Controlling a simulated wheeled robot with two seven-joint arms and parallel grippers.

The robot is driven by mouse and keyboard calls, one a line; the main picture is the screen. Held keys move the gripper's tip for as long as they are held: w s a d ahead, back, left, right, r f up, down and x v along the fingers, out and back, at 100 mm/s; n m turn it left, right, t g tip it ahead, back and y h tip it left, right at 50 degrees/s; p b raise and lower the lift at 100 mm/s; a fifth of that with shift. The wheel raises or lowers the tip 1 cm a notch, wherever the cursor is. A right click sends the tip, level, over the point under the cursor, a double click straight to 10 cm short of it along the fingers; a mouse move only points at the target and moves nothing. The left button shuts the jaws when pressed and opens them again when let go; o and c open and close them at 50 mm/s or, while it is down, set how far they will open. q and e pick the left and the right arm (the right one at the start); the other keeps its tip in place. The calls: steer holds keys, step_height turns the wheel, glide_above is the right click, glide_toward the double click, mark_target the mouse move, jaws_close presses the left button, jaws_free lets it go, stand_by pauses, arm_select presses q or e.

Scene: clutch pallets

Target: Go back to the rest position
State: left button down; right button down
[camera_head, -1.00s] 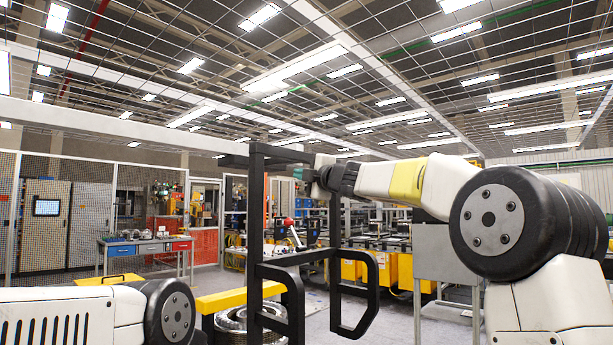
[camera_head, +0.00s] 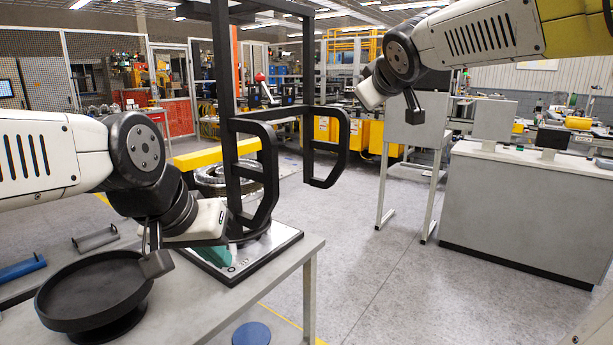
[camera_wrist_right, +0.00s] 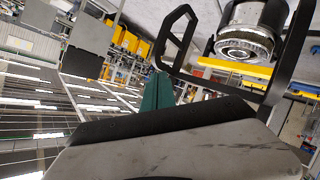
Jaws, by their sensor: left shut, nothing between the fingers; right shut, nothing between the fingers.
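My left gripper (camera_head: 217,254) has a white body and green fingers. It hangs just above or in front of a metal plate (camera_head: 262,252) on the grey table; whether it touches is unclear. The fingers look closed and empty. My right arm comes in from the upper right in the head view, with its white gripper body near the middle top; its fingers are hard to see there. In the right wrist view the green fingers of my right gripper (camera_wrist_right: 160,80) are together with nothing between them.
A round black tray (camera_head: 90,290) sits on the table (camera_head: 215,310) at the left front. A grey cabinet (camera_head: 525,215) stands at the right.

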steer(key=s+f+m+g+y, duration=0.1)
steer(key=s+f+m+g, duration=0.6)
steer(key=s+f, duration=1.5)
steer(key=shift+s+d, duration=0.4)
steer(key=shift+s, duration=0.6)
